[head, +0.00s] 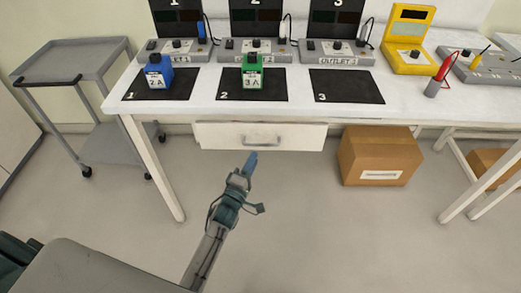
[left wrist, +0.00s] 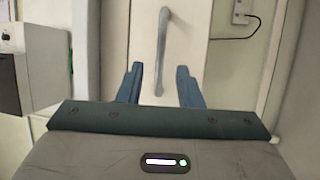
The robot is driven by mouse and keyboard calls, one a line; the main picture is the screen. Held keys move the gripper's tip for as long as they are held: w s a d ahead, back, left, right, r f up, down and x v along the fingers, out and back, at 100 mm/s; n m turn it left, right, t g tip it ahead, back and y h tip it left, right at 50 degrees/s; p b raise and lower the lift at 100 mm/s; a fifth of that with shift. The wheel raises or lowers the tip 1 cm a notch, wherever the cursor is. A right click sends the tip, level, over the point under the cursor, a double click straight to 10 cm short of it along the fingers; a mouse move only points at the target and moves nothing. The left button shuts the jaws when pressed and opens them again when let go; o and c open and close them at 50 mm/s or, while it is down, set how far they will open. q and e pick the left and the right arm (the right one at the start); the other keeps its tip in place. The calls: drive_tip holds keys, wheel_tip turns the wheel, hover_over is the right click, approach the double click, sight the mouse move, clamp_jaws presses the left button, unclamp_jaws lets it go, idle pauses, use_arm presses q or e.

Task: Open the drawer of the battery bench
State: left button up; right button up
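The drawer (head: 225,136) is a white front under the battery bench (head: 310,105), and it looks closed. Its grey bar handle (head: 262,141) runs across the middle of the front. In the left wrist view the handle (left wrist: 162,50) stands lengthwise, its lower end between the fingertips of my left gripper (left wrist: 158,82). The fingers are apart, one on each side of the handle, with no clear contact. In the head view my left gripper (head: 250,165) is just below and in front of the handle. My right gripper is not in view.
A blue battery (head: 158,78) and a green battery (head: 251,80) stand on mats 1 and 2; mat 3 (head: 346,87) is empty. A cardboard box (head: 380,158) sits under the bench at right. A grey cart (head: 75,62) stands at left. The floor before the drawer is clear.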

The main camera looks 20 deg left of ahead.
use_arm(q)
drive_tip(key=x, duration=0.6)
clamp_jaws()
